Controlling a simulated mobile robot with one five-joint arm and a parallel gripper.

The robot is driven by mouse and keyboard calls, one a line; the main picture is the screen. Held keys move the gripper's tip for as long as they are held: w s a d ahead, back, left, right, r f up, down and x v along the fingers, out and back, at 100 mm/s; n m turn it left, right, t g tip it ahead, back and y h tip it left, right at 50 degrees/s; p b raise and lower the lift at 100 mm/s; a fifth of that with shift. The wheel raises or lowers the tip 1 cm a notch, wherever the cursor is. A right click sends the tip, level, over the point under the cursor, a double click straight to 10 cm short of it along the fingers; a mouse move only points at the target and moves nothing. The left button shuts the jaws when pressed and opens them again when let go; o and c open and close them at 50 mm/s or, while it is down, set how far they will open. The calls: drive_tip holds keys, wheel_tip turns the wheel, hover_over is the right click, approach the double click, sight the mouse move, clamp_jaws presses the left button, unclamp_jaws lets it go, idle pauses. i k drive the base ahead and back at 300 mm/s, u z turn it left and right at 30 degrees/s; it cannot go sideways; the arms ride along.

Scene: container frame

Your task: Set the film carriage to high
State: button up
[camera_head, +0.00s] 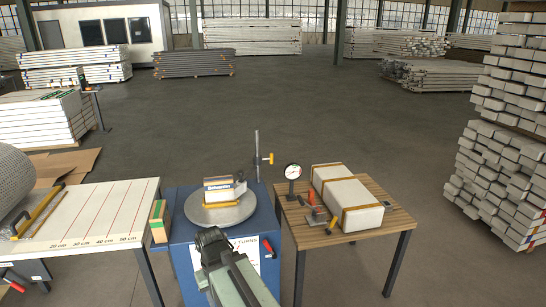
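A thin upright mast (257,147) rises at the back right of a blue machine (180,232). A small yellow piece with a red tip (266,158), which looks like the film carriage, sits partway along the mast, its arm pointing right. Its exact height setting is too small to read. A round metal turntable (228,219) on the machine bears a labelled box (221,192) and a small dark item beside it. My gripper (208,237) is in front of the turntable, low and apart from the mast; its fingers are not clearly visible.
A wooden table (350,245) at right holds a long strapped white package (345,196), a dial gauge (292,172) and small tools. A white table (100,208) with red lines stands at left with a large roll (12,178). Open floor lies behind.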

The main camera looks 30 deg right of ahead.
sight(257, 162)
drive_tip(key=z, duration=0.05)
drive_tip(key=i, duration=1)
